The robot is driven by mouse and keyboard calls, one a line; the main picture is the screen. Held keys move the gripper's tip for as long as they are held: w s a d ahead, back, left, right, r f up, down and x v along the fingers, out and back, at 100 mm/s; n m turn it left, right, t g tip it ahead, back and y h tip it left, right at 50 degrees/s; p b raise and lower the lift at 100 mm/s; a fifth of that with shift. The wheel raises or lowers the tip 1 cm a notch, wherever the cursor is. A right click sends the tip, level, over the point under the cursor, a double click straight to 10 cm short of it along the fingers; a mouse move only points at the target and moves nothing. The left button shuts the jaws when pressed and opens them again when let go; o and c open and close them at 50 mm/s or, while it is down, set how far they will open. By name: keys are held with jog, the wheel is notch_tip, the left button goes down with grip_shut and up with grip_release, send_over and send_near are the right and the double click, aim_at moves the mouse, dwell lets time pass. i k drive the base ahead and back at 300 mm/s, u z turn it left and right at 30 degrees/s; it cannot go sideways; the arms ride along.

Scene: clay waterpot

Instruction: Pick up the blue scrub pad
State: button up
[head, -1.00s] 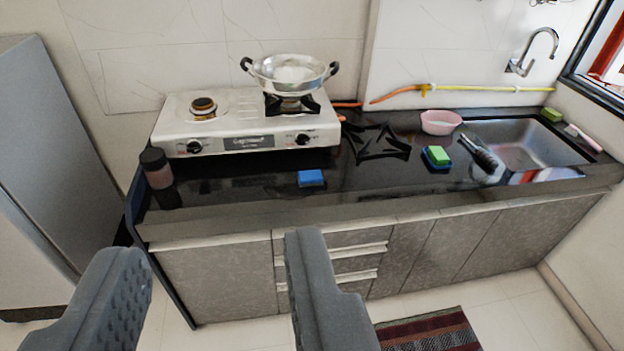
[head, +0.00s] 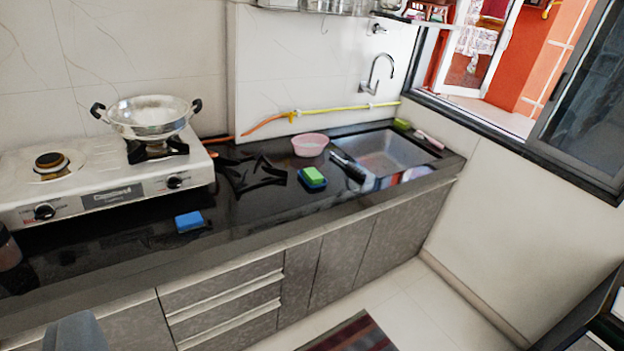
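The blue scrub pad (head: 189,221) is a small bright blue block. It lies flat on the black counter near its front edge, in front of the stove's right end. Only one grey finger of my gripper (head: 76,333) shows, at the bottom left; the other is out of view. No other finger is beside it, so my gripper is open. The finger shows below the pad in the picture, apart from it.
A white stove (head: 100,190) with a steel pan (head: 150,118) stands behind the pad. A green sponge (head: 314,173) on a blue piece, a pink bowl (head: 310,146) and a sink (head: 390,152) are to the right. A dark jar (head: 8,250) is at the left edge.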

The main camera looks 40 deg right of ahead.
aim_at(185, 224)
jog(key=u, duration=0.2)
jog(key=i, duration=1.45)
jog(key=z, duration=0.4)
jog(key=i, duration=0.6)
jog(key=z, duration=0.4)
